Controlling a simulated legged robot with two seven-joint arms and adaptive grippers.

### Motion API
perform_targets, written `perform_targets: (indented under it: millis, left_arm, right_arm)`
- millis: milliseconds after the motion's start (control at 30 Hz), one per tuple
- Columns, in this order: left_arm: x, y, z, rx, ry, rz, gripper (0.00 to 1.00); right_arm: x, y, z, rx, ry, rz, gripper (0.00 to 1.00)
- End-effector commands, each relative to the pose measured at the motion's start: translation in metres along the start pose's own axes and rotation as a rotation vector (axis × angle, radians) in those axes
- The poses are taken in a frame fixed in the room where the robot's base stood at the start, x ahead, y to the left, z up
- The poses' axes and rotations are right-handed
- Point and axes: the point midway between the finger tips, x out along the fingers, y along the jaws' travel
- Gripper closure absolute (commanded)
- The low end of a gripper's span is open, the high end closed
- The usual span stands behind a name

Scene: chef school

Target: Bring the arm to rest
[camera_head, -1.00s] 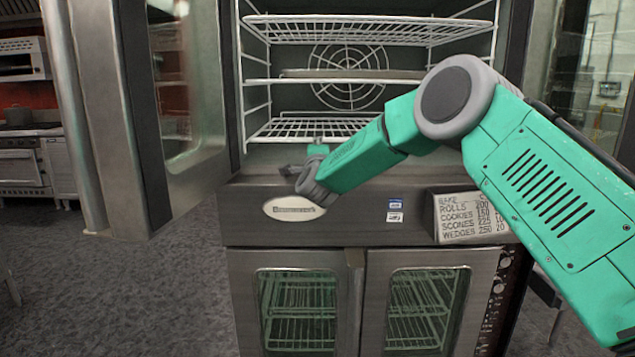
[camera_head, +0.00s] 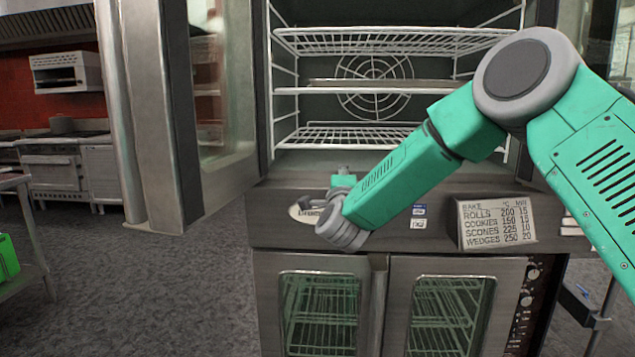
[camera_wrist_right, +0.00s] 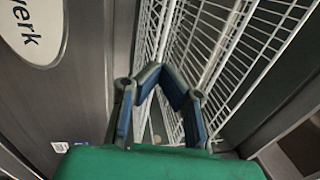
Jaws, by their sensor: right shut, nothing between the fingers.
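My right arm (camera_head: 395,185) is green with grey joints and reaches in from the right, across the front of the upper oven (camera_head: 262,200). The white racks (camera_wrist_right: 225,50) show behind the fingers. My left gripper is not in view.
The upper oven's door (camera_head: 160,110) stands open at the left. Inside are wire racks (camera_head: 400,40) and a flat tray (camera_head: 380,82). Below is a second oven with shut glass doors (camera_head: 320,305). A table with a green crate (camera_head: 8,258) stands at the far left. Floor there is clear.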

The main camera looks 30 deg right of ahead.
Motion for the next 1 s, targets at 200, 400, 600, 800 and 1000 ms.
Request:
perform_targets:
  millis: [200,400,600,800,1000]
  left_arm:
    - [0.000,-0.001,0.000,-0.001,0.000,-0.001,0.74]
    - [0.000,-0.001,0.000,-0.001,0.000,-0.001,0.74]
    - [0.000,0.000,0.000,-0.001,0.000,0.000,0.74]
    - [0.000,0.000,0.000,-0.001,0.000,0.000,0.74]
    - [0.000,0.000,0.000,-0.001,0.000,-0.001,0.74]
  right_arm:
    - [-0.004,0.005,0.001,-0.014,-0.011,0.009,1.00]
    - [-0.044,0.083,0.022,-0.227,-0.159,0.143,1.00]
    - [-0.140,0.202,0.036,-0.590,-0.442,0.354,1.00]
    - [-0.259,0.298,0.016,-0.927,-0.766,0.544,1.00]
    - [-0.389,0.360,-0.037,-1.217,-1.140,0.716,1.00]
